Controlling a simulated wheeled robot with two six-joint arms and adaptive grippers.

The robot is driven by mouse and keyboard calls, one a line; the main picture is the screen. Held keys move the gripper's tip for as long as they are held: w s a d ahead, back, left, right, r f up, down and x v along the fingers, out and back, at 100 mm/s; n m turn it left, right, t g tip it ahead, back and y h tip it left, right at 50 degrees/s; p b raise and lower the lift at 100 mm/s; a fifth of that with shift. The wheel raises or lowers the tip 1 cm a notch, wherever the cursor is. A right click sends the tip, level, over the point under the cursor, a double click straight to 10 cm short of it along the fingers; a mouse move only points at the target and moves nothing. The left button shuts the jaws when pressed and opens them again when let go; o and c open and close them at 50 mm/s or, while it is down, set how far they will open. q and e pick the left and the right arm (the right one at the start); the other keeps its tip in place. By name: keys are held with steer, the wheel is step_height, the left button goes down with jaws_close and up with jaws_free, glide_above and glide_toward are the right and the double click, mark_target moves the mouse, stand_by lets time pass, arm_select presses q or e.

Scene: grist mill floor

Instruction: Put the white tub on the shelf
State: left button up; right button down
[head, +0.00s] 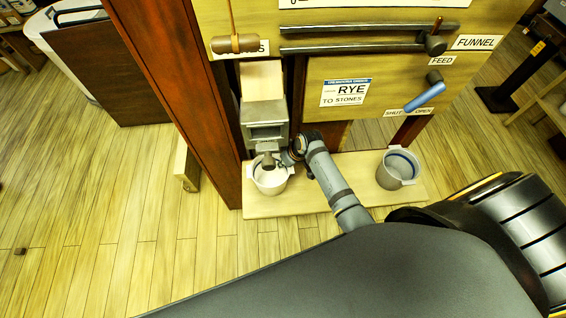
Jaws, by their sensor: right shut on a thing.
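The white tub (270,182) is upright at the left end of the pale wooden shelf (318,206), below the grey metal spout (266,117). I cannot tell whether its base touches the shelf. My right gripper (272,162) is at the tub's back rim, shut on the tub, and hides part of that rim. The arm reaches in from the lower right. My left gripper is not in view.
A grey tub (393,180) with a blue band inside stands on the shelf's right part. A reddish post (200,100) rises just left of the spout. A panel (390,80) with a blue lever (425,97) is above. The floor at left is mostly clear.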

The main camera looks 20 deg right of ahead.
steer(key=c, duration=1.5)
jaws_free()
steer(key=shift+f, duration=0.1)
steer(key=p+v, duration=0.1)
steer(key=v, duration=1.1)
